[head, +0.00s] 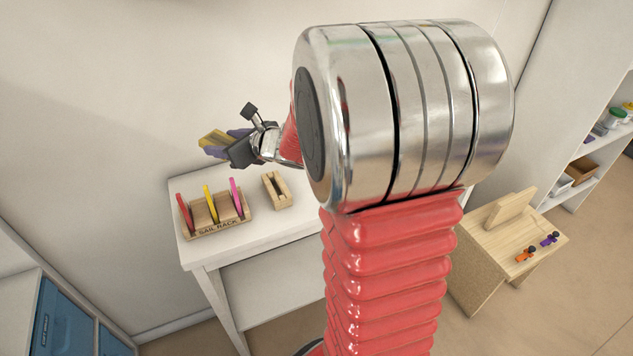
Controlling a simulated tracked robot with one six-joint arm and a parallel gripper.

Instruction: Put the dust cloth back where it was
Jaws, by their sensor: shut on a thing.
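My gripper (222,146) is raised above the back of the white table, left of the picture's middle. Its purple fingers are shut on a yellow thing, small in this view, that looks like the dust cloth (214,138). The cloth is held clear of the tabletop, near the wall. Part of the cloth is hidden by the fingers, and its folds are too small to make out.
On the white table (290,226) stand a wooden sail rack (216,228) with red, yellow and pink pieces and a small slotted wooden block (277,190). My arm hides the table's right part. A wooden stand (490,255) with small figures and shelves (578,188) are at right; blue drawers (65,318) lower left.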

